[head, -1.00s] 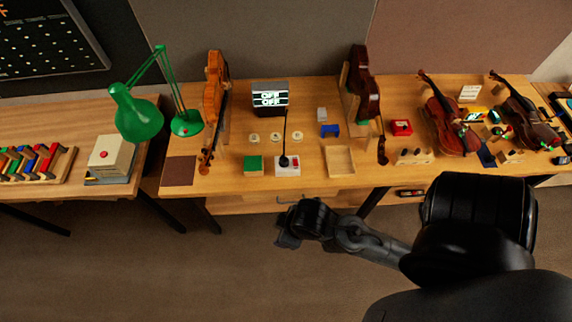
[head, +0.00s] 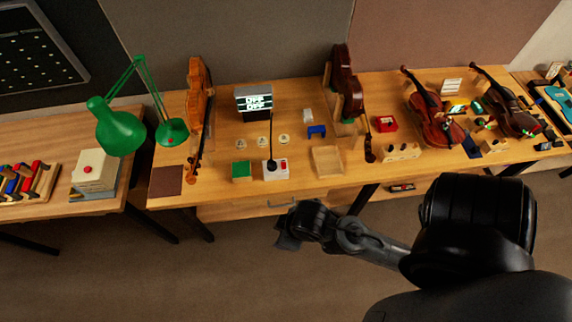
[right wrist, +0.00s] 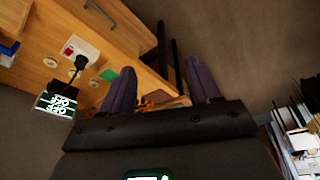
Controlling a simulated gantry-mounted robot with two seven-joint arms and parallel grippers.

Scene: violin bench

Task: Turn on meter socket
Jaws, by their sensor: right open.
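The socket (head: 276,169) is a small white box with a red switch near the bench's front edge, with a black plug and an upright cord in it. It also shows in the right wrist view (right wrist: 90,47) at upper left. Behind it stands the meter display (head: 254,102), lit and reading OFF on two lines; the right wrist view shows it too (right wrist: 56,105). My right gripper (head: 287,236) hangs in front of the bench, apart from the socket. Its two dark fingers (right wrist: 160,80) are apart with nothing between them. My left gripper is out of view.
A green block (head: 241,171) sits just left of the socket. Three small round pieces (head: 262,142) lie behind it, and an open wooden tray (head: 327,160) is to its right. A drawer handle (head: 281,203) sticks out below. A green lamp (head: 118,128) and violins flank the area.

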